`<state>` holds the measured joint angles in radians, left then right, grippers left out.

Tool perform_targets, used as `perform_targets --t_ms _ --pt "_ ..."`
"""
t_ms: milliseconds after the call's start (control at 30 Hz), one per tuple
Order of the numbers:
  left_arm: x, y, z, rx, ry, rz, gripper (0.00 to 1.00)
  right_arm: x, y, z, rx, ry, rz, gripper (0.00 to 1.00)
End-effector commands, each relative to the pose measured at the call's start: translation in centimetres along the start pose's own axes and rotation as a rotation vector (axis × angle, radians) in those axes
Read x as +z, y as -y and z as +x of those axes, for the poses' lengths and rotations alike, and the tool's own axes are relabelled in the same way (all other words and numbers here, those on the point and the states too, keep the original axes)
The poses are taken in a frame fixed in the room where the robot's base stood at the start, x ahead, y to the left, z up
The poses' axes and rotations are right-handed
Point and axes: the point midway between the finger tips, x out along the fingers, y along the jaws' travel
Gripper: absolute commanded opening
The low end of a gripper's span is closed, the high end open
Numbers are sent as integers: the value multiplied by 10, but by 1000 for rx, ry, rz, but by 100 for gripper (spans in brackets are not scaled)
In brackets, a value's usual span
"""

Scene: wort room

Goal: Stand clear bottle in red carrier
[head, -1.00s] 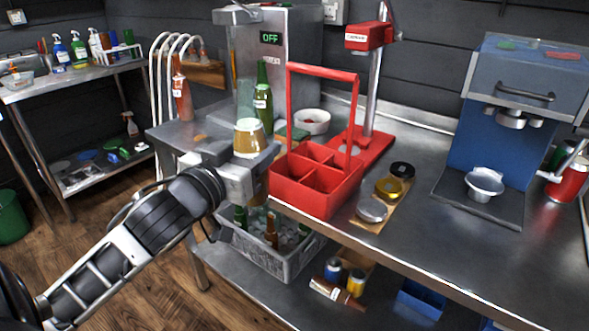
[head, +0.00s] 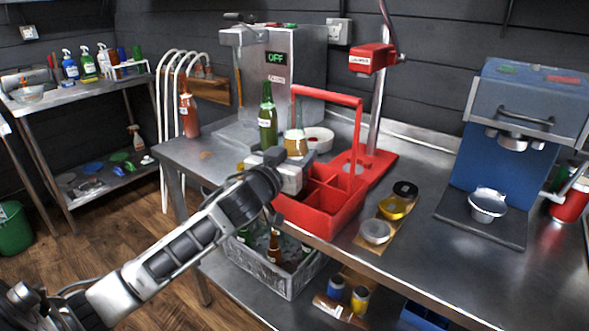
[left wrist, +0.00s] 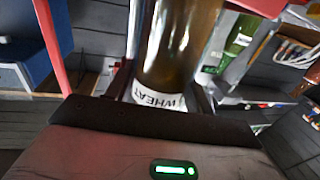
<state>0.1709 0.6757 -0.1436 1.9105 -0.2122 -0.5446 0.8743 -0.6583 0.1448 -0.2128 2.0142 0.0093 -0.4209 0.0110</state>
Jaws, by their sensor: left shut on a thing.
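The clear bottle (head: 296,143) holds amber liquid and has a pale label; it is upright in the head view. In the left wrist view, the bottle (left wrist: 178,45) fills the middle and its label reads WHEAT. My left gripper (head: 287,165) is shut on it, at the left back side of the red carrier (head: 318,223). The carrier stands on the steel counter with its tall handle up, and its visible compartments look empty. The bottle's base is hidden by the gripper, so I cannot tell if it is over a compartment. My right gripper is out of view.
A green bottle (head: 267,117) stands just left of the held bottle. A white bowl (head: 319,138) and the red capper (head: 372,60) are behind the carrier. Cap dishes (head: 376,232) lie to its right.

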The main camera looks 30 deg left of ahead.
Motion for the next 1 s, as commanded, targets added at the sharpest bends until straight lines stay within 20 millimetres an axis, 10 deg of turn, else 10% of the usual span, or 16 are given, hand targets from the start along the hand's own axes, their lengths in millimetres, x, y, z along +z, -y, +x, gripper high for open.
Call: perform_targets --t_ms 667,700,733,1000 --pt "36 0 0 1 -5 0 12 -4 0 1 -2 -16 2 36" --pt "37 0 0 0 1 0 64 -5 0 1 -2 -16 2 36" --pt "37 0 0 0 1 0 72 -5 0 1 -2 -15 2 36" --pt "37 0 0 0 1 0 75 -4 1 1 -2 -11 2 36"
